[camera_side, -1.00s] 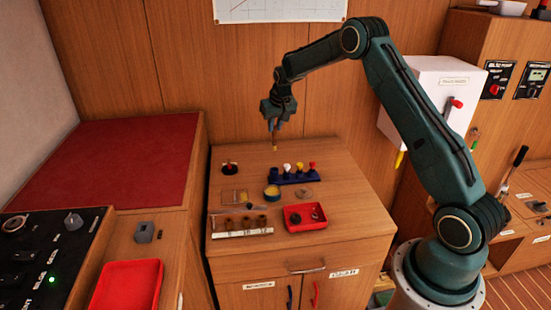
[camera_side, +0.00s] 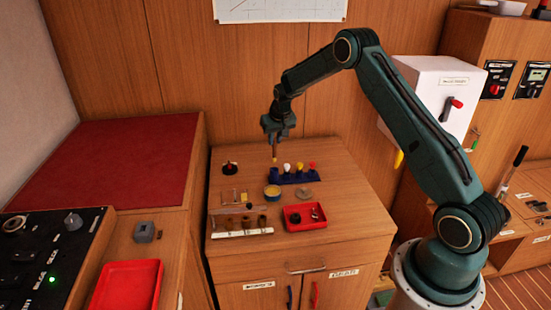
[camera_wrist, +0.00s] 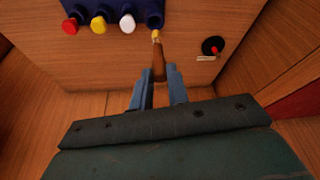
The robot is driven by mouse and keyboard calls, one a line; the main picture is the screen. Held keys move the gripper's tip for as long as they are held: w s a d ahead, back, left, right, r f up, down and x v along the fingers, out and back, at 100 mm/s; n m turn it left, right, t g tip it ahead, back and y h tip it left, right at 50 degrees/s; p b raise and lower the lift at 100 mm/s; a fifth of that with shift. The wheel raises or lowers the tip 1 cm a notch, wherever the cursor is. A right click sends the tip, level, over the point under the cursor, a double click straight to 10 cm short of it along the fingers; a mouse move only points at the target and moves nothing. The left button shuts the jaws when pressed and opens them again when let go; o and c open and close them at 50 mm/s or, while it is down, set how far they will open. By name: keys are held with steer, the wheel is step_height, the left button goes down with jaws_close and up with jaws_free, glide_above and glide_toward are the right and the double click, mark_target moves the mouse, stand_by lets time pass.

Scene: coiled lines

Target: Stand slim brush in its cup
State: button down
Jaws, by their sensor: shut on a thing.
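My gripper (camera_side: 275,138) is shut on a slim brush (camera_side: 275,152), which has a brown handle and a pale yellow end pointing down. In the wrist view the brush (camera_wrist: 158,62) sits between my fingers (camera_wrist: 158,88), its yellow end beside the rim of an open dark blue cup (camera_wrist: 155,18). That cup is at one end of a blue rack (camera_side: 297,179). In the side view the brush hangs upright just above that end of the rack. Whether its tip is over the opening or only in front of it, I cannot tell.
White, yellow and red tops (camera_wrist: 98,25) fill the rack's other places. A black disc with a red piece (camera_side: 230,168) lies left.

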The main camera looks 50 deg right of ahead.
mark_target(275, 157)
steer(key=shift+f, duration=1.45)
steer(key=shift+f, duration=2.7)
steer(key=c, duration=1.3)
jaws_free()
steer(key=shift+r, duration=0.15)
steer(key=shift+r, duration=2.85)
steer(key=shift+r, duration=0.1)
steer(key=v, duration=1.3)
steer(key=shift+s+a+r, duration=0.1)
steer(key=shift+s+r, duration=0.1)
steer(key=shift+r, duration=0.1)
